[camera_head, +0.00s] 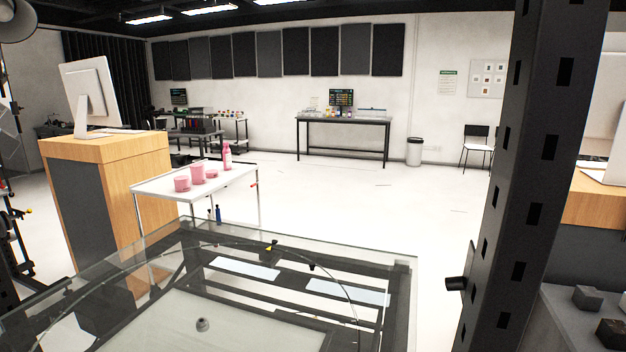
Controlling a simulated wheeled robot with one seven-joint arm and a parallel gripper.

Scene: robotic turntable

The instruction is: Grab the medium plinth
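Three pink cylindrical blocks that look like plinths stand on a small white table left of centre. The left one (182,184) is low and wide, the middle one (197,174) is the tallest, and the right one (212,173) is low and small. I cannot tell for sure which is the medium plinth. A pink bottle (226,155) stands behind them. The white table (160,186) is beyond the glass-topped rig in front of me. My gripper is not in view.
A glass-topped dark frame (400,300) fills the foreground. A dark perforated post (528,170) rises at right. A wooden desk (115,160) with a monitor (88,95) stands left of the white table. Open floor (350,195) lies right of that table, toward the back workbench (345,121).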

